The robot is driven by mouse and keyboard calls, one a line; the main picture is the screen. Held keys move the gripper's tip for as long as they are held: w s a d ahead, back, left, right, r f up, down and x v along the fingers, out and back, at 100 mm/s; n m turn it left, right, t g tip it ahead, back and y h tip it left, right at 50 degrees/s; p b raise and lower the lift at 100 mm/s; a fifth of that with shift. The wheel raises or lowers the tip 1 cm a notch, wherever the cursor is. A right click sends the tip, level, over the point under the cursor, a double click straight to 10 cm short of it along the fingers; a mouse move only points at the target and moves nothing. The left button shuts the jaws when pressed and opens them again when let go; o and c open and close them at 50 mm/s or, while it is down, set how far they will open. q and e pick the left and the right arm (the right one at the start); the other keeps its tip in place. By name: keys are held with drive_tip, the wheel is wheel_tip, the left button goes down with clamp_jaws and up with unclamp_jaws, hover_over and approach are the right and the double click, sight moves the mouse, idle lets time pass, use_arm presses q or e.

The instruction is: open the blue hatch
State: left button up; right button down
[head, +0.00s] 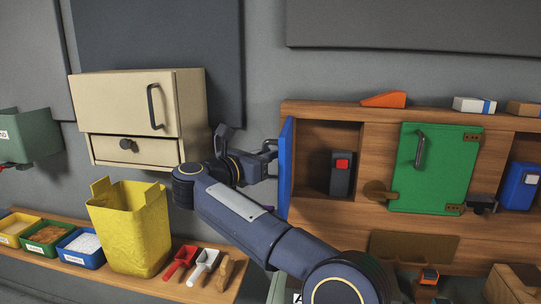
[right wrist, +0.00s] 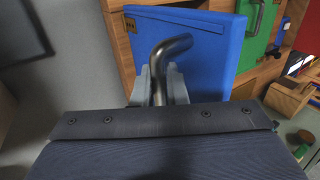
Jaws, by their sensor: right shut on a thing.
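The blue hatch (head: 286,165) stands swung out from the wooden cabinet, seen nearly edge-on in the head view. Its blue face (right wrist: 200,52) fills the upper middle of the right wrist view. The curved metal handle (right wrist: 165,55) on it passes between the fingers of my right gripper (right wrist: 163,85), which is shut on it. In the head view my right gripper (head: 266,158) is at the left side of the hatch. The opened compartment (head: 315,150) holds a dark device with a red part (head: 342,165). My left gripper is not in view.
A closed green door (head: 440,180) with a dark handle is right of the compartment. A beige cabinet (head: 190,110) hangs at the left. A yellow bin (head: 130,235), small trays and scoops (head: 200,265) stand on a shelf below. An orange wedge (head: 384,99) lies on the cabinet top.

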drive_tip(key=shift+r, duration=0.1)
idle(0.3)
drive_tip(key=c, duration=1.8)
unclamp_jaws()
drive_tip(key=shift+s+a, duration=0.1)
drive_tip(key=shift+a, duration=0.1)
drive_tip(key=b+v, duration=0.2)
drive_tip(key=v, duration=0.5)
drive_tip(key=shift+s, duration=0.15)
